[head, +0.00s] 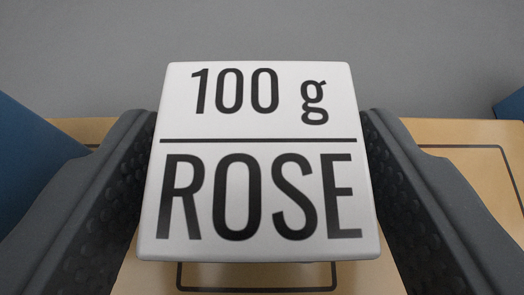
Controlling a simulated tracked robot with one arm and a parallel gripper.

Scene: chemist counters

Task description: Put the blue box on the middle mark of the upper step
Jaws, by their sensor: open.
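A white face printed "100 g ROSE" (258,150) fills the middle of the head view. It lies between the two dark fingers of my gripper (259,118), which are open, one on each side. Whether the fingers touch it cannot be told. No blue shows on this face, and its other sides are hidden. A dark outlined mark (258,290) shows on the wooden surface (440,130) below it, mostly covered. Part of another outlined mark (478,147) shows at the right.
A large blue thing (35,160) stands at the left edge, cut off by the frame and partly behind the left finger. A small dark blue piece (511,105) shows at the right edge. A plain grey area (260,30) lies beyond the wooden surface.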

